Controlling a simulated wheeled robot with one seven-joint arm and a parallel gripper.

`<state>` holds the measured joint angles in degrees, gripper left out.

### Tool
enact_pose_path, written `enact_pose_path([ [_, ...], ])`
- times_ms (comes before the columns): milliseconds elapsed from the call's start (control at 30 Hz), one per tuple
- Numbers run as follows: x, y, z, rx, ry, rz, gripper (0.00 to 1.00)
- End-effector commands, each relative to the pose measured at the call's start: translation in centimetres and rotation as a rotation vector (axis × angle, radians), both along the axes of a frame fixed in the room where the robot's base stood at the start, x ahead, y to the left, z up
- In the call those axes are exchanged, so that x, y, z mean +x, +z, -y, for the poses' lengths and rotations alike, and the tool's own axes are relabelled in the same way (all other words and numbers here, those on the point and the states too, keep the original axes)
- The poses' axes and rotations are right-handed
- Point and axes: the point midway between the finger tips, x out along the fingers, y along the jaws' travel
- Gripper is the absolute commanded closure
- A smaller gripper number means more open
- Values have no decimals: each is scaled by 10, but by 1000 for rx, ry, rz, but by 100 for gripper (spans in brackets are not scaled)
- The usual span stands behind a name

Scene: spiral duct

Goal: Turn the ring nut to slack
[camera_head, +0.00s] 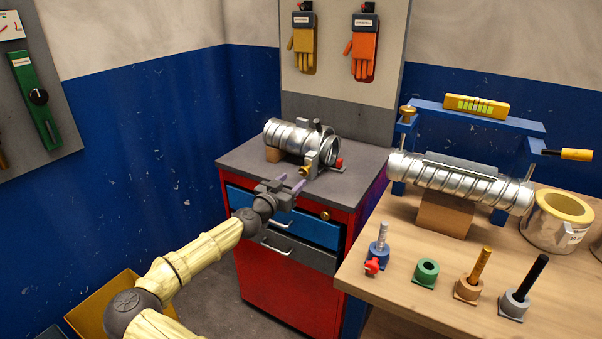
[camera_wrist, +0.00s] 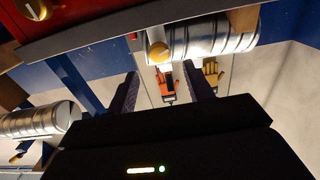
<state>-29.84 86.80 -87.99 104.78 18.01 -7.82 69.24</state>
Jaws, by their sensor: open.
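A brass round knob (camera_head: 304,172), which looks like the ring nut, sits at the front of a clamp on the silver spiral duct (camera_head: 290,139) on the red cabinet. My gripper (camera_head: 285,182) is open and empty just in front of the knob, in the head view slightly left of and below it. In the wrist view, which is upside down, the brass knob (camera_wrist: 157,51) shows beyond and between the two dark fingers (camera_wrist: 162,84), apart from them. The far side of the clamp is hidden.
The grey top of the red cabinet (camera_head: 235,158) surrounds the duct. A wooden workbench (camera_head: 405,270) at right holds a second spiral duct (camera_head: 460,186), a tin (camera_head: 556,221) and several small posts. Gloves (camera_head: 363,48) hang behind. The floor left of the cabinet is mostly clear.

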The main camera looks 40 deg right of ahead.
Motion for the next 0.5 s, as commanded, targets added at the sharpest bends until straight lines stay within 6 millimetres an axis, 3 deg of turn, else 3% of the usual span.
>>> enact_pose_path([
  [300, 20, 0, 49, 0, 0, -1, 48],
  [500, 25, 0, 60, 0, 0, 0, 48],
])
